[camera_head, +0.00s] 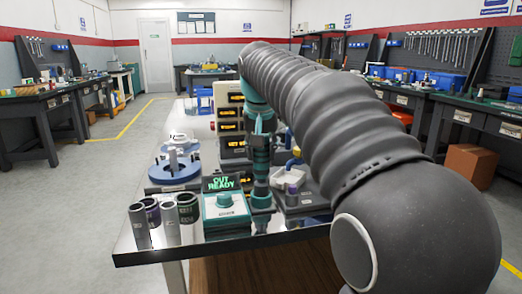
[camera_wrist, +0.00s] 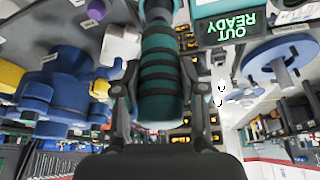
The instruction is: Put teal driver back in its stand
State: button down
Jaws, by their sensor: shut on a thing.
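The teal driver (camera_head: 261,168) has a grip with black bands and hangs about upright in the head view. My gripper (camera_head: 263,128) is shut on it; in the wrist view the two dark fingers (camera_wrist: 155,88) press on both sides of the banded grip (camera_wrist: 160,70).
Several grey, purple and green cylinders (camera_head: 171,221) stand left of the box. Blue round fixtures (camera_head: 174,172) are behind them. A stack of lit displays (camera_head: 230,127) stands behind the driver. A grey fixture with a purple part (camera_head: 292,197) is close on its right.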

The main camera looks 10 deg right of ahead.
dwell(0.4)
jog(key=shift+f, duration=0.3)
jog(key=c, duration=0.6)
grip_release()
jog(key=shift+f, duration=0.1)
jog(key=shift+r+p, duration=0.9)
jog(key=shift+r, duration=1.65)
